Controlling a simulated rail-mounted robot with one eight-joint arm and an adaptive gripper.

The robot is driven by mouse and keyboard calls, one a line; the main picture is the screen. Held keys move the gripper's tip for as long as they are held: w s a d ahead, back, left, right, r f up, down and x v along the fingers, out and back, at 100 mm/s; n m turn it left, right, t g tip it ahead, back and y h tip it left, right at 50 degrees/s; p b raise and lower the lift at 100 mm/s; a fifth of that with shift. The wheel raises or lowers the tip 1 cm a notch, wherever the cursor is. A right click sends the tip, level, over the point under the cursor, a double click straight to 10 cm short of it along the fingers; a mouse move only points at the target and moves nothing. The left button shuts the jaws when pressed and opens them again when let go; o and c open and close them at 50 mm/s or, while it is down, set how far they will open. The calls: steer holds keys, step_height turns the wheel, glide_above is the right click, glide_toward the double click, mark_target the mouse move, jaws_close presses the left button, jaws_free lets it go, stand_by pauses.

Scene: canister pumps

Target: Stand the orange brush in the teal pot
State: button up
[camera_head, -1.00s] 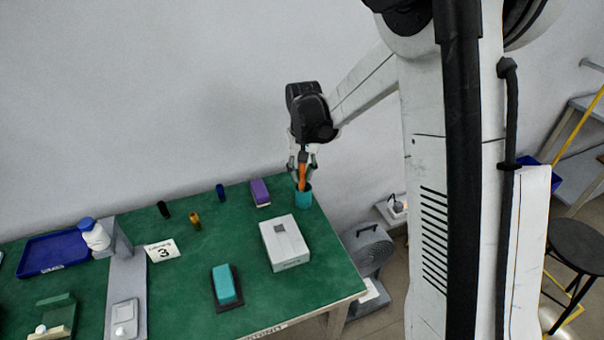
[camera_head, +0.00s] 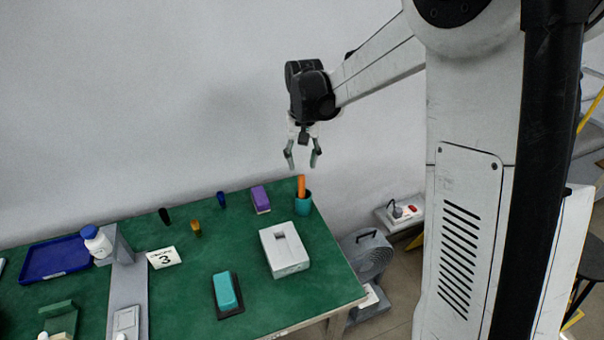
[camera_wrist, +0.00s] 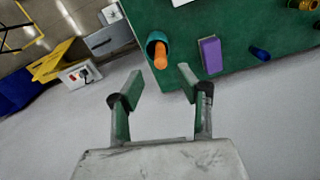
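The teal pot (camera_head: 304,204) stands near the back right corner of the green table. The orange brush (camera_head: 301,186) stands in it, its orange end sticking up above the rim. In the wrist view the orange brush (camera_wrist: 160,55) also shows inside the mouth of the teal pot (camera_wrist: 153,38). My gripper (camera_head: 302,164) is open and empty, above the pot and apart from the brush. Its two spread fingers (camera_wrist: 158,88) show in the wrist view with nothing between them. The lower part of the brush is hidden in the pot.
A purple block (camera_head: 260,199) stands left of the pot. A white box (camera_head: 284,252) and a teal block on a dark base (camera_head: 227,291) lie nearer the front. Small dark-blue (camera_head: 221,200), amber (camera_head: 196,228) and black (camera_head: 165,216) items stand farther left. The wall is close behind.

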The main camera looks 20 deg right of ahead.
steer(key=s+r+t, duration=0.4)
steer(key=s+r, duration=0.9)
steer(key=s, duration=0.1)
steer(key=s+f+n+t, duration=0.1)
steer(key=s+f+t, duration=0.1)
steer(key=s, duration=1.1)
steer(key=shift+s+f+t, duration=0.15)
steer(key=shift+t, duration=0.45)
steer(key=shift+f, duration=0.1)
steer(key=shift+f+b, duration=0.5)
steer(key=shift+b, duration=0.1)
